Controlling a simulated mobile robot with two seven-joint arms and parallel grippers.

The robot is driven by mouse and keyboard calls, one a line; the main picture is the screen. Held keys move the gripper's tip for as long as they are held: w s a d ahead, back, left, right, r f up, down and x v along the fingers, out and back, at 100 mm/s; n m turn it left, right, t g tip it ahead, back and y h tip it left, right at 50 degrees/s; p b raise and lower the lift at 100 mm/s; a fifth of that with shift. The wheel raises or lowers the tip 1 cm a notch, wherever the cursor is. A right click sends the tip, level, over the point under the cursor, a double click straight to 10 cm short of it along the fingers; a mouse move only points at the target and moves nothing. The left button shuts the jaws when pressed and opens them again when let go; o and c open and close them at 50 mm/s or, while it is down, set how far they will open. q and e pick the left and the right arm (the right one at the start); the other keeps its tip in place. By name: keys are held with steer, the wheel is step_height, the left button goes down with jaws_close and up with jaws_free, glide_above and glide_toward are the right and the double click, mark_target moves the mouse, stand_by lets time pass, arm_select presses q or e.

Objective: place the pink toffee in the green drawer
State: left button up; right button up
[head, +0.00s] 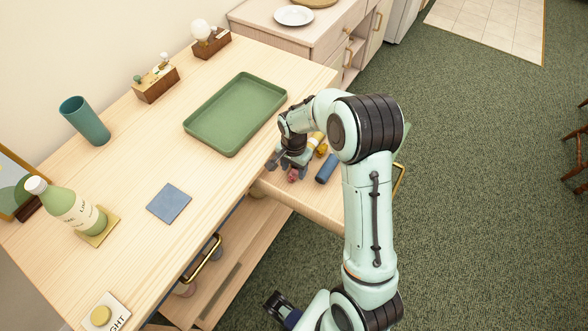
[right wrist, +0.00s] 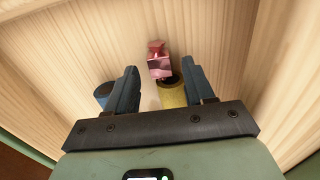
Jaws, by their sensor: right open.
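The pink toffee (right wrist: 160,66) lies in an open, pale wooden drawer, ahead of my right fingertips in the right wrist view. In the head view the toffee (head: 293,175) shows just below the right gripper (head: 288,164). The right gripper (right wrist: 162,85) is open and empty, reaching down into the drawer. The drawer (head: 310,203) has a gold handle on its right; most of its front is hidden by my right arm. A dark gripper-like part at the bottom seems to be my left gripper (head: 281,308); its jaws are unclear. I cannot make out which drawer is green.
A yellow cylinder (right wrist: 173,95) and a blue cylinder (right wrist: 104,90) lie close to the right fingers in the drawer. A green tray (head: 235,112), blue coaster (head: 169,203), bottle (head: 68,207) and teal cup (head: 85,121) are on the table. Another gold handle (head: 203,260) is below the tabletop.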

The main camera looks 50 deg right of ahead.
mark_target(294, 173)
step_height(294, 173, up, 11)
steer(key=p, duration=0.1)
steer(key=shift+f, duration=0.15)
stand_by(0.6)
